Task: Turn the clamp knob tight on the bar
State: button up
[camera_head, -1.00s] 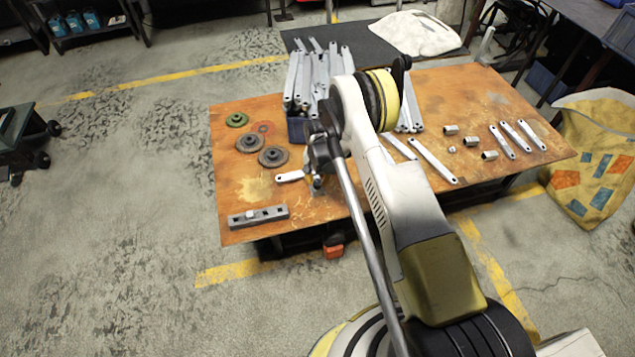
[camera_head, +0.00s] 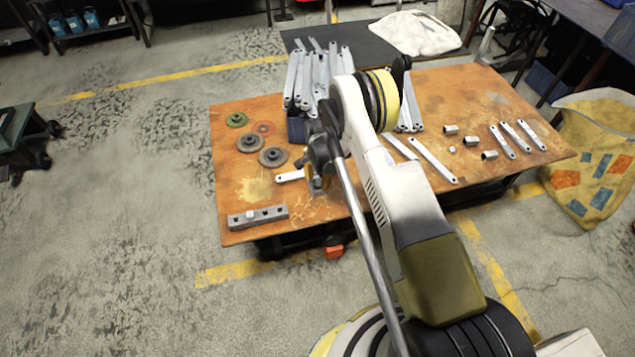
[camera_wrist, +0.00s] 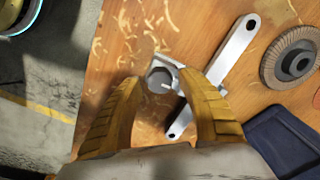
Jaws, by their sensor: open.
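A grey metal clamp knob (camera_wrist: 160,76), faceted with a pale rim, shows between the fingertips in the wrist view. My gripper (camera_wrist: 160,88) is open, with one yellow finger on each side of the knob; I cannot tell whether either touches it. A flat galvanized bar (camera_wrist: 222,66) with a hole at each end lies slanted beside the knob, partly behind my right finger. In the head view the bar's end (camera_head: 288,176) shows left of my gripper (camera_head: 314,188), and my arm hides most of the clamp.
A blue bin (camera_head: 296,131) of upright bars stands behind my gripper. Grinding discs (camera_head: 273,157) lie to the left, and a drilled block (camera_head: 257,217) at the table's front left. More bars (camera_head: 432,160) and hex nuts (camera_head: 489,155) lie right. The orange-brown tabletop (camera_head: 350,232) ends close by.

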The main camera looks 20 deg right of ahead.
jog(key=n, duration=0.9)
jog(key=shift+n, duration=0.3)
jog(key=n, duration=0.8)
jog(key=shift+n, duration=0.3)
grip_shut()
